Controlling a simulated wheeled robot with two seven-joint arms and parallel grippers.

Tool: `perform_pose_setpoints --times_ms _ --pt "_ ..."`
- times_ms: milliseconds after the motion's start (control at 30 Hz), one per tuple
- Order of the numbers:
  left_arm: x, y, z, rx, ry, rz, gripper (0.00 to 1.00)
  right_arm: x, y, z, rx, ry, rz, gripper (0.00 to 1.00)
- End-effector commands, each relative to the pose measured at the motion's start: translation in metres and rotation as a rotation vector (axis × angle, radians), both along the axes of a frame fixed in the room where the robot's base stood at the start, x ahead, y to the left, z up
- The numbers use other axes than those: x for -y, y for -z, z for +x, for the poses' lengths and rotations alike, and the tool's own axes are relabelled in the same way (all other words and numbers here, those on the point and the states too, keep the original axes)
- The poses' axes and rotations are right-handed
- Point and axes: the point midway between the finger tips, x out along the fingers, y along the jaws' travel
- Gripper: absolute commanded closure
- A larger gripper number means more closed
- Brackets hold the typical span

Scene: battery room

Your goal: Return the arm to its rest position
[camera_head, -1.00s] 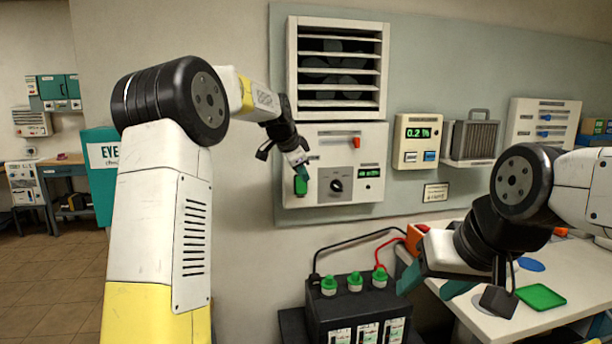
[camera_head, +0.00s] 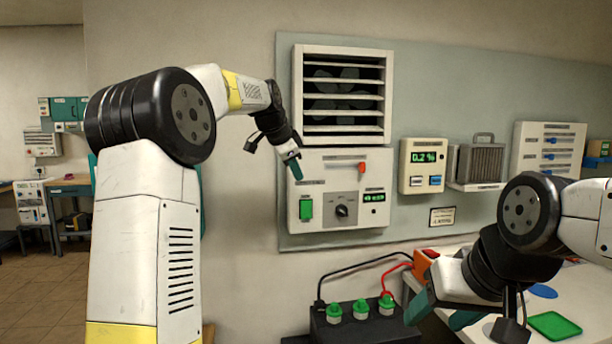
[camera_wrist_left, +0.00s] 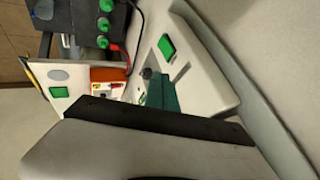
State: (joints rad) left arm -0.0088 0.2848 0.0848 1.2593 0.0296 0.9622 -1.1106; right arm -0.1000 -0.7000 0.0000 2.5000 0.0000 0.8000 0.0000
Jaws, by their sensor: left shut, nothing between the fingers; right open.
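My left gripper (camera_head: 294,168) is shut and empty in the head view. Its teal fingertips stand in front of the upper left part of the white control panel (camera_head: 330,213), above the green rocker switch (camera_head: 306,209). In the left wrist view the teal fingers (camera_wrist_left: 161,92) are together near the panel, apart from the green switch (camera_wrist_left: 167,47). The dark knob (camera_head: 342,210) is right of the switch. My right gripper (camera_head: 440,310) is open and empty near the left edge of the workbench (camera_head: 497,327).
A louvred fan vent (camera_head: 343,95) is above the panel. A meter reading 0.2 % (camera_head: 423,165) is to its right. Below, a black battery (camera_head: 345,328) with green caps has a black and a red cable. A green mat (camera_head: 554,325) lies on the bench. Open wall separates panel and battery.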

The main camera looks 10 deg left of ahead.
Motion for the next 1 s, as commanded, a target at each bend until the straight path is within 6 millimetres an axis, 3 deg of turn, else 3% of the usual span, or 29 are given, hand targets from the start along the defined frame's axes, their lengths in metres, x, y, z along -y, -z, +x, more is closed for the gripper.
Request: perform_pose_setpoints --times_ms 167,267,367,567,700,833,1000 --pt "-0.001 -0.004 -0.026 -0.017 -0.051 -0.031 1.0 0.0 0.0 0.0 0.0 0.0 0.0 0.42" --pt "-0.002 -0.004 -0.068 -0.048 -0.137 -0.084 1.0 0.0 0.0 0.0 0.0 0.0 0.0 0.42" --pt "-0.004 0.003 -0.124 -0.092 -0.255 -0.158 1.0 0.0 0.0 0.0 0.0 0.0 0.0 0.42" --pt "-0.009 0.041 -0.237 -0.177 -0.506 -0.315 1.0 0.0 0.0 0.0 0.0 0.0 0.0 0.42" --pt "-0.011 0.083 -0.309 -0.232 -0.67 -0.422 1.0 0.0 0.0 0.0 0.0 0.0 0.0 0.42" --pt "-0.011 0.118 -0.355 -0.272 -0.786 -0.498 1.0 0.0 0.0 0.0 0.0 0.0 0.0 0.42" --pt "-0.01 0.144 -0.384 -0.301 -0.862 -0.548 1.0 0.0 0.0 0.0 0.0 0.0 0.0 0.42"
